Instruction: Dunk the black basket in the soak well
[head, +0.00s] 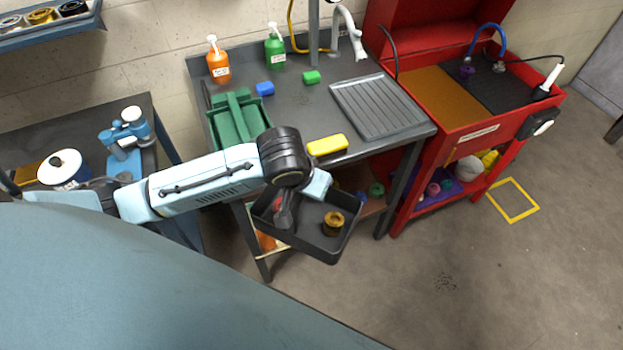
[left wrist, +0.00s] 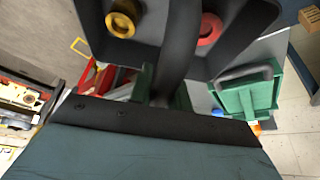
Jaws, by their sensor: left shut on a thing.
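The black basket (head: 302,242) hangs in the air in front of the grey bench, tilted in the head view. It holds a brass-coloured part (head: 333,222) and a reddish part (head: 281,217); both also show in the left wrist view, the brass one (left wrist: 122,22) and the red one (left wrist: 210,28). My right gripper is not in view.
On the bench (head: 300,105) are a yellow block (head: 327,145), a blue block (head: 265,88), a green block (head: 311,77), orange (head: 218,62) and green (head: 275,48) bottles, and a ribbed grey drainer (head: 378,106). A red cabinet (head: 480,135) stands right. Floor at lower right is clear.

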